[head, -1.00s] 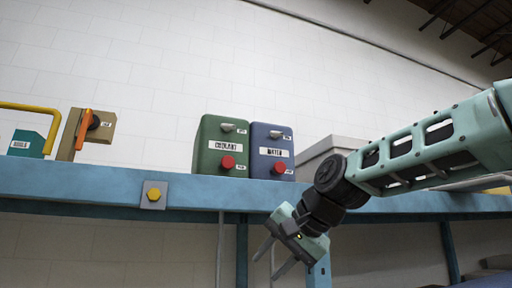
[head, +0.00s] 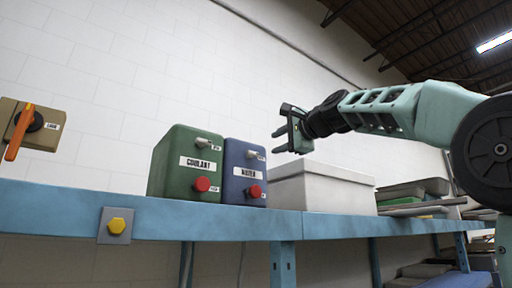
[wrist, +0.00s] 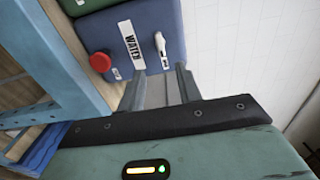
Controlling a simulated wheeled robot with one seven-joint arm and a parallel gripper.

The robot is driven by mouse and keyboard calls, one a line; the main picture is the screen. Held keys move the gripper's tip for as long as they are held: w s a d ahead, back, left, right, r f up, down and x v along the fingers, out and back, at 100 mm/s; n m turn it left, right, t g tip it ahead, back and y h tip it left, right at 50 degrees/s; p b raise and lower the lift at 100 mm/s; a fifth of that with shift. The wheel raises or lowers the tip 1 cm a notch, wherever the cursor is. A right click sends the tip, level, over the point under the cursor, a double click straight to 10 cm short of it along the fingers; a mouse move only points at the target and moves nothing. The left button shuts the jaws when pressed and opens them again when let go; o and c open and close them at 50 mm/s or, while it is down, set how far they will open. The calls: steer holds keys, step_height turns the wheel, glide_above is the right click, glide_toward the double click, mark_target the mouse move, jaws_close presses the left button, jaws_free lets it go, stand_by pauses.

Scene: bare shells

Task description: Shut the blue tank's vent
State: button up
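The blue tank (head: 243,172), labelled WATER, stands on the shelf beside the green tank. A small grey lever (head: 251,154) sits high on its front and a red knob (head: 254,191) sits low; their small tags are too small to read. In the wrist view the blue tank (wrist: 148,22) is ahead of the fingers, with the grey lever (wrist: 160,48) pointing toward them and the red knob (wrist: 100,62) to the left. My gripper (head: 278,140) is open and empty, to the right of the tank near its top height, apart from the lever. It also shows in the wrist view (wrist: 160,82).
The green COOLANT tank (head: 185,163) touches or nearly touches the blue one, with a similar lever and red knob. A pale lidded box (head: 320,187) stands to the right. The blue shelf edge (head: 200,217) carries a yellow button (head: 117,226). An orange-handled switch (head: 28,125) is at left.

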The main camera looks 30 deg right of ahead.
mark_target(254, 153)
steer(key=w+p, duration=0.4)
steer(key=w, duration=0.6)
steer(key=shift+w+a, duration=0.15)
steer(key=shift+w, duration=0.2)
jaws_close()
